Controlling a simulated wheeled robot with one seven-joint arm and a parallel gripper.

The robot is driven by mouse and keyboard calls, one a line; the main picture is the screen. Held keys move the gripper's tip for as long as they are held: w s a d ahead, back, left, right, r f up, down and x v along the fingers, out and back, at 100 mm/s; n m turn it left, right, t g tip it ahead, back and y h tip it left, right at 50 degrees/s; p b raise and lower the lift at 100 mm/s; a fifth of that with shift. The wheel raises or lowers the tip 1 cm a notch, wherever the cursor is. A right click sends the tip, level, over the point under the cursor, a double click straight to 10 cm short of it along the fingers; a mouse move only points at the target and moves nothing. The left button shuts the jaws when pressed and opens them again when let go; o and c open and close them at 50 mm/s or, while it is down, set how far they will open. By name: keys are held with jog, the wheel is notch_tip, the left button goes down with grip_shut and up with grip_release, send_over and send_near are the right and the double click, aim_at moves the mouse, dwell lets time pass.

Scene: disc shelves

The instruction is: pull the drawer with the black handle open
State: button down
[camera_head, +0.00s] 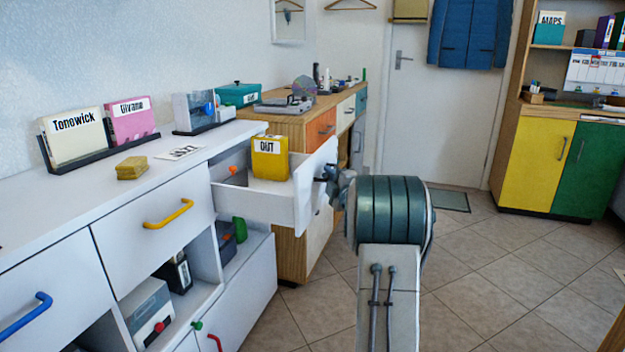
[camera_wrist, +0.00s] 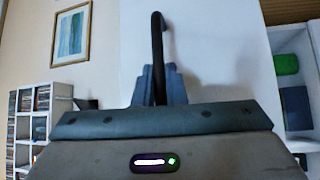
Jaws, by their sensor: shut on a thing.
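The white drawer (camera_head: 275,204) at the far right end of the white cabinet stands pulled well out. A yellow box (camera_head: 269,158) labelled OUT and a small orange item (camera_head: 233,170) are inside it. My gripper (camera_head: 331,178) is at the drawer's front, where my arm hides part of it. In the wrist view my gripper's fingers (camera_wrist: 157,84) are shut on the black handle (camera_wrist: 157,45), which rises in front of the white drawer front (camera_wrist: 205,50).
The white cabinet top (camera_head: 215,140) carries labelled card boxes and a yellow block (camera_head: 131,168). Other drawers have a yellow handle (camera_head: 168,214) and a blue handle (camera_head: 25,320). A wooden cabinet (camera_head: 291,255) stands close behind the open drawer. Tiled floor is free to the right.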

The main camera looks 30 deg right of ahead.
jog(key=shift+s+d, duration=0.65)
jog(key=shift+d, duration=0.05)
jog(key=c, duration=1.8)
grip_release()
jog(key=shift+a, duration=0.1)
jog(key=shift+o, duration=0.2)
jog(key=s+f+p, duration=0.2)
jog(key=s, duration=1.1)
jog(key=shift+s+a+p, duration=0.25)
jog(key=shift+s+p, duration=0.05)
jog(key=shift+s, duration=0.05)
jog(key=shift+r, duration=0.1)
